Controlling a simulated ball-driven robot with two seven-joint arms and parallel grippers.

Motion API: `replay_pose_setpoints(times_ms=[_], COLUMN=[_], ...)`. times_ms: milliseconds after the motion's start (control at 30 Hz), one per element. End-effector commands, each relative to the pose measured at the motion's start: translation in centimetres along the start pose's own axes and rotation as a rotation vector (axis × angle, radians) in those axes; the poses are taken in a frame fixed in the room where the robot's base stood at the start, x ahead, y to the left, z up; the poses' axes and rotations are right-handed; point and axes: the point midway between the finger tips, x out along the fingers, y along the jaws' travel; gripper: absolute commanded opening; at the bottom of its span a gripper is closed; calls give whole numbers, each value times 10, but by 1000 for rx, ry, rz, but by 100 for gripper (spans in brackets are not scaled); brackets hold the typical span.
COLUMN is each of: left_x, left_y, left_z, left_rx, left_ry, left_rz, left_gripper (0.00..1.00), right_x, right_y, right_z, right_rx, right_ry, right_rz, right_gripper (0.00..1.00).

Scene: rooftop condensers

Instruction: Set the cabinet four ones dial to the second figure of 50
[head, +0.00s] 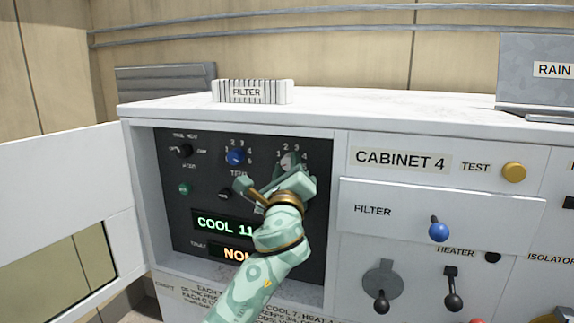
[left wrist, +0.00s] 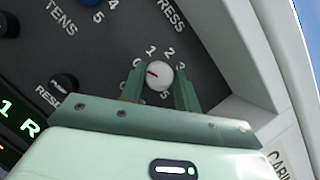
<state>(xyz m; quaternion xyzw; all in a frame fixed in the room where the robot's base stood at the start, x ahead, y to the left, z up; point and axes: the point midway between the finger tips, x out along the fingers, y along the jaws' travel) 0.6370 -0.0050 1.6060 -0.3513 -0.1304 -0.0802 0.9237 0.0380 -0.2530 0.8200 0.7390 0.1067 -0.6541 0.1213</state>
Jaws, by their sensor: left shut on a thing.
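The cabinet four ones dial (head: 287,160) is at the upper right of the dark panel, largely covered by my gripper in the head view. In the left wrist view it is a round white knob (left wrist: 160,77) with a red pointer mark. The mark points to the upper left, toward a partly legible figure that looks like 0, below the 1. My left gripper (head: 277,185) is shut on the dial, with one finger on each side of it (left wrist: 160,88). The blue tens dial (head: 235,157) is to its left. My right gripper is not in view.
A green display (head: 224,223) reads "COOL 11", its end hidden by my arm. A reset button (head: 224,194) is beside my gripper. The open white door (head: 60,190) stands at the left. The recess wall bounds the dial's right side. Levers (head: 439,230) project from the right front.

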Motion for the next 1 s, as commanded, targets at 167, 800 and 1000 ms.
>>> replay_pose_setpoints(times_ms=[167, 800, 1000], left_x=[0, -1, -22], left_y=[-1, 0, 1], left_z=[-1, 0, -2], left_rx=[-13, -11, -13], left_ry=[2, 1, 1], left_rz=[3, 3, 3], left_gripper=[9, 54, 54], right_x=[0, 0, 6], right_y=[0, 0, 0], right_z=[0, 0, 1], right_rx=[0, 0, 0], right_ry=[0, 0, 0], right_rz=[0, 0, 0], right_gripper=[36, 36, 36])
